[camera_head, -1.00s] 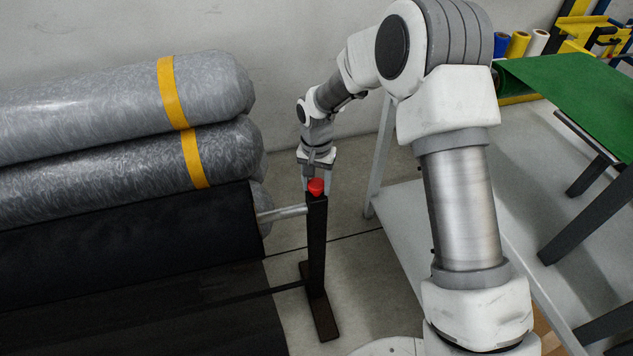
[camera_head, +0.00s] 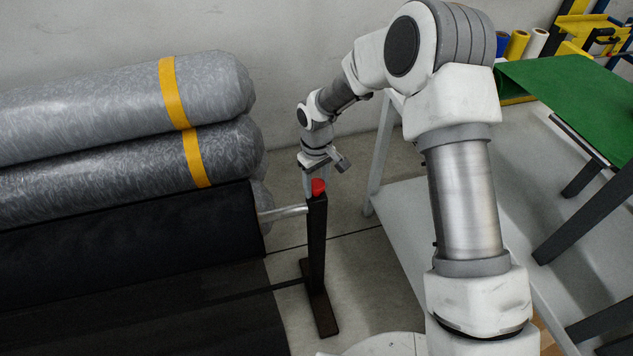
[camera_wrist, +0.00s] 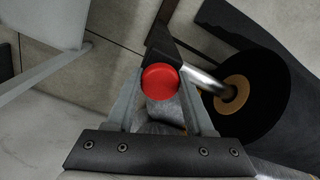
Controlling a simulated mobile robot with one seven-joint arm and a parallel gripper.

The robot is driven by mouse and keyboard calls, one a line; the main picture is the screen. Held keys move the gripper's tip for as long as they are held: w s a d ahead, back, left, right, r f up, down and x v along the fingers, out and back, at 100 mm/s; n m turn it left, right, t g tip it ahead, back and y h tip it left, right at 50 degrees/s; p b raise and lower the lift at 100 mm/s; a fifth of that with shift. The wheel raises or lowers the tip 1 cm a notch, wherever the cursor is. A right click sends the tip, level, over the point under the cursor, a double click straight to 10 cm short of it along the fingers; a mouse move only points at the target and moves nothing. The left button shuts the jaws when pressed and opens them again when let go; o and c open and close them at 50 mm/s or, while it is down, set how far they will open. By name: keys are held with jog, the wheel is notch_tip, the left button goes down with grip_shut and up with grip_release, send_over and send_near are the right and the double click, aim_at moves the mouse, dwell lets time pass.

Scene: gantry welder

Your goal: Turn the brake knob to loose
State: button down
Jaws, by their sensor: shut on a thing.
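The brake knob (camera_head: 318,187) is a red round cap on top of a dark upright post (camera_head: 317,240). In the wrist view the red knob (camera_wrist: 160,81) sits between the two grey fingers of my gripper (camera_wrist: 160,90). The fingers are closed around its sides. In the head view my gripper (camera_head: 316,180) reaches down to the knob from behind and above, and its fingers are partly hidden by the knob and post. No mark showing the knob's setting can be made out.
A metal bar (camera_head: 283,213) runs from the post into a black roll (camera_head: 130,240) at left. Two grey wrapped rolls (camera_head: 120,95) with yellow bands lie above it. A grey table frame (camera_head: 383,150) stands right of the post, with a green sheet (camera_head: 575,90) beyond.

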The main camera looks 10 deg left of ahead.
aim_at(317, 184)
jog(key=n+p, duration=0.1)
jog(key=n, duration=0.3)
jog(key=shift+r+n, duration=0.1)
jog(key=shift+n, duration=0.2)
jog(key=shift+n+p, duration=0.65)
jog(key=shift+n, duration=1.95)
jog(key=shift+c, duration=1.5)
grip_release()
notch_tip(317, 184, up, 17)
jog(key=p, duration=0.2)
jog(key=shift+r+p, duration=0.15)
jog(key=shift+p, duration=0.15)
